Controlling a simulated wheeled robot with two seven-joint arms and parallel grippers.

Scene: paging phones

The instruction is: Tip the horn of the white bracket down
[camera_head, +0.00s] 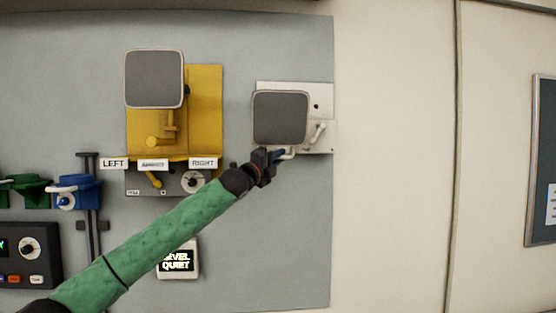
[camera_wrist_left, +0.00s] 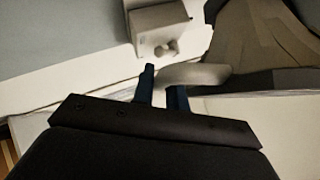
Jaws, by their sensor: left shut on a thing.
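The white bracket (camera_head: 322,90) is fixed to the grey panel right of the yellow one. Its horn has a square dark grey face with a pale rim (camera_head: 280,117), which also fills the upper right of the left wrist view (camera_wrist_left: 262,45). A pale handle (camera_head: 289,155) sticks out below the horn's lower edge. My left gripper (camera_head: 278,157) is shut on this handle, just under the horn. In the left wrist view the two dark blue fingers (camera_wrist_left: 162,88) are at the pale handle (camera_wrist_left: 198,75), which is blurred. My right gripper is not in view.
A yellow bracket (camera_head: 207,90) with a similar horn (camera_head: 154,78) stands to the left, above LEFT and RIGHT labels. A small white lever (camera_head: 318,132) sits on the white bracket's lower right. A LEVEL QUIET sign (camera_head: 178,262) is below my forearm.

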